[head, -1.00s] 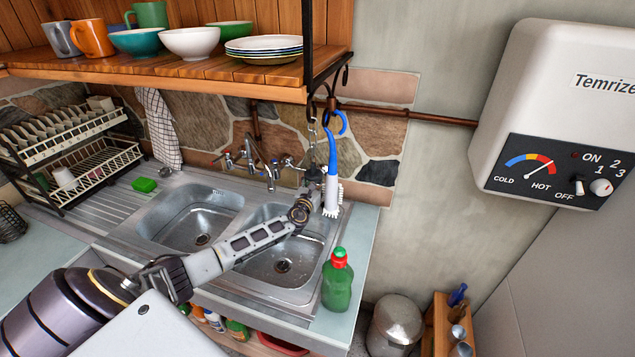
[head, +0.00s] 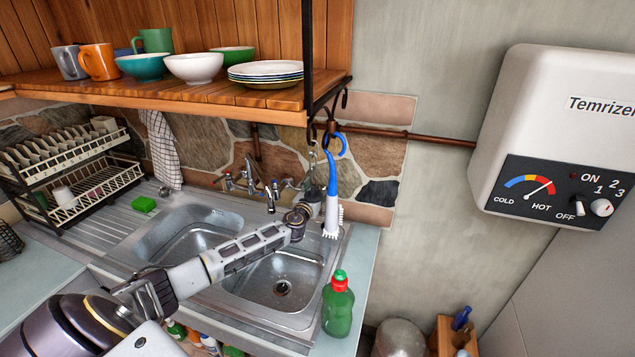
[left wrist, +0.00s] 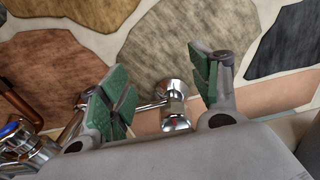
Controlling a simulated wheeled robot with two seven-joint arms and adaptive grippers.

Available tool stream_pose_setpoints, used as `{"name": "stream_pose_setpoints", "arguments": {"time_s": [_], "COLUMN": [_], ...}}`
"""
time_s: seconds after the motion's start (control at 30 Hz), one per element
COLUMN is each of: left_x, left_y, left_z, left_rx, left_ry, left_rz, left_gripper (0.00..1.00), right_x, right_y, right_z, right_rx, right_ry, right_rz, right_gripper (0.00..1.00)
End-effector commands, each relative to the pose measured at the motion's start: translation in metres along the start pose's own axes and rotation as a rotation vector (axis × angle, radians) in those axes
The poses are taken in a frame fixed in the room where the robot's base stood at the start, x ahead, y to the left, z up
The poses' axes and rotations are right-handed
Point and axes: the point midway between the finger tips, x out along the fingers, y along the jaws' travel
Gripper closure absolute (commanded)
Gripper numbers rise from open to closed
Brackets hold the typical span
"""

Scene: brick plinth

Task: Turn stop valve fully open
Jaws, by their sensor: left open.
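My left gripper (left wrist: 160,82) is open, with one green-padded finger on each side of the valve. The valve lies between the fingers in the picture; I cannot tell contact or depth. In the head view the left gripper (head: 315,188) is at the wall right of the taps. My right gripper is out of view.
A blue-and-white brush (head: 332,195) hangs close beside the left gripper. Chrome taps (head: 270,192) stand to its left above the double sink (head: 180,237). A green bottle (head: 337,308) stands on the front right counter. The wooden shelf (head: 200,98) overhangs from above.

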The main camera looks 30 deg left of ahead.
Motion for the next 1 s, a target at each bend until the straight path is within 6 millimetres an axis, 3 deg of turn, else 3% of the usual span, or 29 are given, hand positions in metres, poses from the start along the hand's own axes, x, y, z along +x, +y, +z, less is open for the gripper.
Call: {"name": "stream_pose_setpoints", "arguments": {"time_s": [0.33,1.0], "left_x": [0.000,0.000], "left_y": [0.000,0.000], "left_z": [0.028,0.031], "left_rx": [0.001,0.001], "left_ry": [-0.001,0.001], "left_rz": [-0.001,0.000], "left_gripper": [0.37,0.37], "right_x": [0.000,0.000], "right_y": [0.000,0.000], "right_z": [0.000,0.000], "right_rx": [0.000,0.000], "right_ry": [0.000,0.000], "right_rz": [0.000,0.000], "right_gripper": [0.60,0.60]}}
